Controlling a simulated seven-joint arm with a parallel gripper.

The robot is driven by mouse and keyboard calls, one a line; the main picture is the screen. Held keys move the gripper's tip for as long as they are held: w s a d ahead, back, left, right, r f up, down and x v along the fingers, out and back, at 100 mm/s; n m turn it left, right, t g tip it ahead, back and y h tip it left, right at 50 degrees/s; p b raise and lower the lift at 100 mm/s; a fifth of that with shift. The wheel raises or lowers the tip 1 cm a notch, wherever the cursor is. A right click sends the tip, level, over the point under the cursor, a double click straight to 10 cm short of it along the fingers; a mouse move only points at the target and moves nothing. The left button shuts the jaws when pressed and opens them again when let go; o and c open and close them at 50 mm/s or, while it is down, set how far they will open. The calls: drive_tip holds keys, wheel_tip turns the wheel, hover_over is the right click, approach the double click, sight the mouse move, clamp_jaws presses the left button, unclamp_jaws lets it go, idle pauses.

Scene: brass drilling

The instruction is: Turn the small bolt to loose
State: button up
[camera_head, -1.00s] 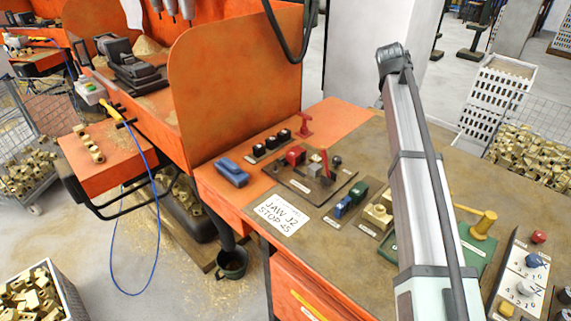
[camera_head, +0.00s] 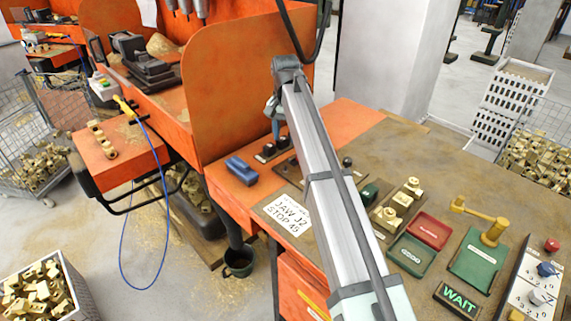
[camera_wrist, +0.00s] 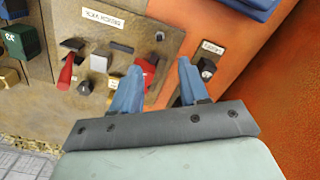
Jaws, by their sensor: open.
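In the wrist view one dark head (camera_wrist: 207,68) shows on a labelled plate, just right of my right finger; the rest of that plate is hidden behind the finger. My gripper (camera_wrist: 159,67) is open with nothing between its blue fingertips. In the head view my gripper (camera_head: 276,125) hangs over the rear of the black row. The label (camera_wrist: 212,47) is too small to read surely.
A brown plate with red levers (camera_wrist: 147,72) lies beside the fingers. A blue block (camera_head: 241,170) lies left of the black heads. The orange panel (camera_head: 240,90) rises behind. Red (camera_head: 428,231) and green (camera_head: 411,256) trays and a yellow mallet (camera_head: 492,228) stand right.

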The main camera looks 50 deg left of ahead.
sight(285, 169)
wheel_tip(285, 169, down, 12)
drive_tip(key=shift+f, duration=0.1)
idle(0.4)
clamp_jaws()
idle(0.4)
